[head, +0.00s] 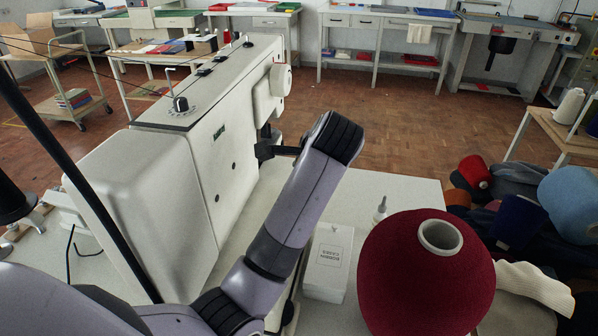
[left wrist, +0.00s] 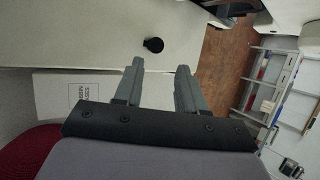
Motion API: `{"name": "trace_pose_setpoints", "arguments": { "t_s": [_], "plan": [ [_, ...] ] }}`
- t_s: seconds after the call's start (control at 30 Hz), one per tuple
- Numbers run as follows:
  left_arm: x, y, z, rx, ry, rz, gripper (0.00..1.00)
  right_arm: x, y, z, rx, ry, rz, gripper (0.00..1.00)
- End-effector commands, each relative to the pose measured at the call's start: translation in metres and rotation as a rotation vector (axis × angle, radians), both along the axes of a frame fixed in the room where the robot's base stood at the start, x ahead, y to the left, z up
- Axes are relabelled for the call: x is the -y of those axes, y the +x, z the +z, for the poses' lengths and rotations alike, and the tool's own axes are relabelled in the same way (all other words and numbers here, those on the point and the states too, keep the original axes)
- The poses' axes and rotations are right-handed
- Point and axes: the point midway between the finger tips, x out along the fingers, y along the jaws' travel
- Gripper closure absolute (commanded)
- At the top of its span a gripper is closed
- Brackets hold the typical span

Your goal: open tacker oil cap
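The tacker (head: 165,180) is a large white sewing machine on a pale table in the head view. Its side has small dark round spots, and a black knob (head: 181,104) with a bent wire stands on top. In the left wrist view a black round cap (left wrist: 153,44) sits on a pale surface, just beyond my left fingertips. I cannot tell which dark part of the head view it is. My left gripper (left wrist: 161,65) is open, with nothing between its fingers. In the head view the left gripper (head: 264,151) is beside the machine's head, partly hidden. My right gripper is not in view.
A white bobbin-case box (head: 328,262), a small white bottle (head: 380,211) and a big dark red thread cone (head: 425,275) stand right of my left arm. More cones (head: 568,200) lie at the right. Worktables line the back wall, with open floor before them.

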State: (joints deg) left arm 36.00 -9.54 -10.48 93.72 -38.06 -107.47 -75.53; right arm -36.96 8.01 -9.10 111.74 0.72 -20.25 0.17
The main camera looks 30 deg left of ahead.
Motion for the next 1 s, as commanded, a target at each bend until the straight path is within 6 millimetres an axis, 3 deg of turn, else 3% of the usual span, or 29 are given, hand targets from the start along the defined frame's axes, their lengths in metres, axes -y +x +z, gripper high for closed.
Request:
{"name": "trace_pose_setpoints", "arguments": {
  "t_s": [0.4, 0.8, 0.87, 0.93, 1.0],
  "plan": [
    [-0.029, 0.022, -0.045, -0.003, 0.002, 0.001, 0.6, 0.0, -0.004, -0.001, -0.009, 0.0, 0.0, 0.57],
    [-0.034, 0.026, -0.054, -0.001, 0.0, 0.002, 0.6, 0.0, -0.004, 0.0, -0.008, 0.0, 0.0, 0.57],
    [-0.034, 0.026, -0.054, -0.001, 0.0, 0.002, 0.76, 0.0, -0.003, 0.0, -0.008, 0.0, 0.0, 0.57],
    [-0.034, 0.026, -0.054, -0.001, 0.0, 0.002, 0.99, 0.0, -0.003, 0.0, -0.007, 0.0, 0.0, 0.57],
    [-0.034, 0.026, -0.054, -0.001, 0.0, 0.002, 1.0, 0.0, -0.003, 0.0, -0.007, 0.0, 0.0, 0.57]
  ]
}}
